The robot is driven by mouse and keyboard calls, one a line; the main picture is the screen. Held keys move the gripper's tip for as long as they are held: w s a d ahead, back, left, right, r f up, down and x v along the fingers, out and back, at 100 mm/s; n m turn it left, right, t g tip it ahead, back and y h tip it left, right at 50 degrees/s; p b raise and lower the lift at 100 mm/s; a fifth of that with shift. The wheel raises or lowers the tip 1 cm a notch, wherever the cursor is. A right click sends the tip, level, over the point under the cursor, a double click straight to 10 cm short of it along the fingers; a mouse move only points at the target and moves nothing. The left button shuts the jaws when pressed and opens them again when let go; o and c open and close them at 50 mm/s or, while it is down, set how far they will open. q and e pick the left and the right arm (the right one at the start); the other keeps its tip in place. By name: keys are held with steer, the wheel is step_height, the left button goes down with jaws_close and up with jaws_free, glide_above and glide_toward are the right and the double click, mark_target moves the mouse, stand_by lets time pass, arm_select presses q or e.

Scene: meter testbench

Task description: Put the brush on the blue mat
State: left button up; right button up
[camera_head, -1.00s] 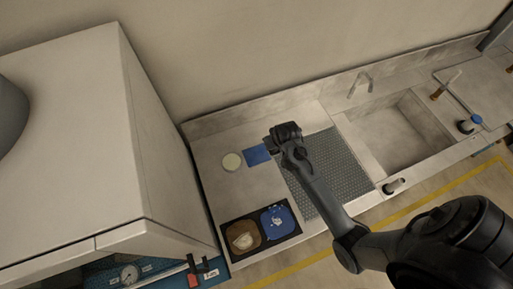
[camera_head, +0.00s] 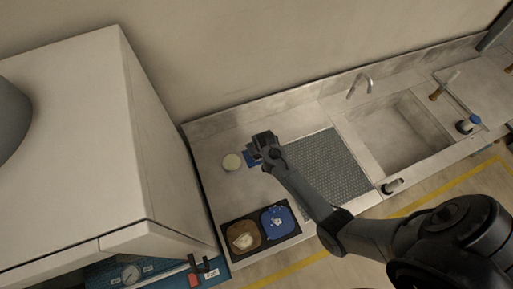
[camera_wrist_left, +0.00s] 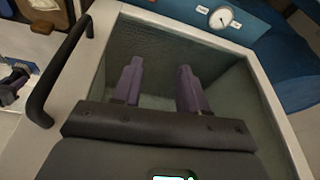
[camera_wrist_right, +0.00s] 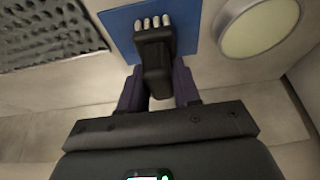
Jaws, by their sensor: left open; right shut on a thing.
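The brush (camera_wrist_right: 155,52) is dark with a row of pale bristle tufts at its far end. My right gripper (camera_wrist_right: 158,88) is shut on it, with one finger on each side. In the right wrist view the bristle end overlaps the blue mat (camera_wrist_right: 122,30); I cannot tell whether it touches. In the head view my right gripper (camera_head: 264,146) is over the blue mat (camera_head: 250,159) and hides most of it; the brush cannot be made out there. My left gripper (camera_wrist_left: 160,88) is open and empty in front of a glass pane, away from the mat.
A round pale dish (camera_head: 232,162) stands just left of the mat. A grey textured mat (camera_head: 330,165) lies to the right, then the sink (camera_head: 400,130). A dark tray (camera_head: 262,247) with brown and blue compartments is at the front.

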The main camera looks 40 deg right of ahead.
steer(key=shift+f, duration=0.15)
steer(key=o, duration=1)
steer(key=shift+s+r, duration=0.15)
steer(key=shift+r, duration=0.45)
steer(key=v, duration=1)
steer(key=s+a+r+n, duration=0.2)
steer(key=s+a, duration=0.1)
steer(key=s, duration=0.4)
steer(key=s+a+r+n+y, duration=0.1)
steer(key=s+a+r+n, duration=0.1)
steer(key=s, duration=0.5)
steer(key=s+a+r+n, duration=0.1)
steer(key=s+a+r, duration=0.3)
steer(key=s, duration=0.3)
steer(key=shift+s+a+r+n+g+y+p, duration=0.2)
steer(key=shift+s+a+n+g+y+p, duration=0.15)
steer(key=shift+a, duration=0.25)
